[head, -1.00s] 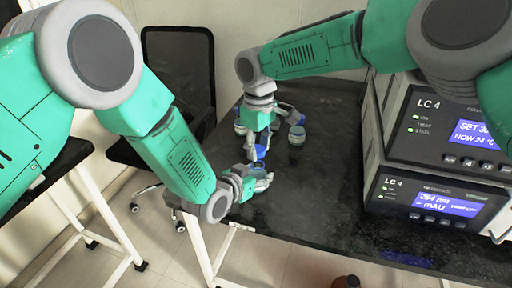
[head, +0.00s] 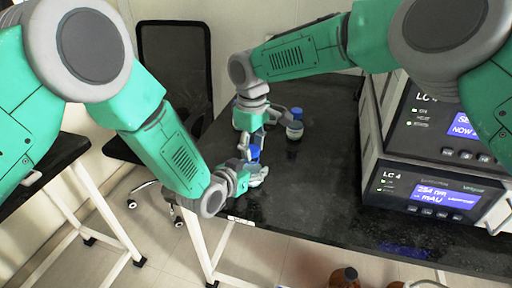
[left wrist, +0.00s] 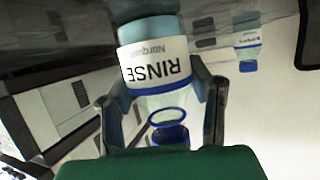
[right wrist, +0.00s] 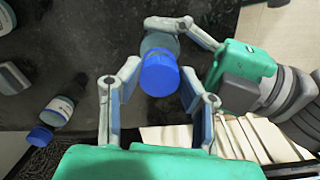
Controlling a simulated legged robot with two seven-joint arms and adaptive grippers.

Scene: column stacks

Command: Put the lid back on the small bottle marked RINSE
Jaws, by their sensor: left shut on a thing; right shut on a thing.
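The small bottle marked RINSE (left wrist: 158,68) has a white label and shows upside down in the left wrist view. My left gripper (head: 254,174) is shut on its body. A blue ring (left wrist: 168,116) shows at its neck. The blue lid (right wrist: 159,74) is between the fingers of my right gripper (right wrist: 160,88), which is shut on it. In the right wrist view the lid lines up over the bottle's mouth; I cannot tell whether it is seated. In the head view the lid (head: 253,152) is between the two grippers, at the black bench's near left edge.
Another blue-capped bottle (head: 295,124) stands on the black bench (head: 330,175) behind the grippers. A similar bottle (right wrist: 58,110) shows in the right wrist view. Stacked LC 4 units (head: 440,150) stand at the right. Brown bottles (head: 344,277) show at the bottom edge. The bench's middle is clear.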

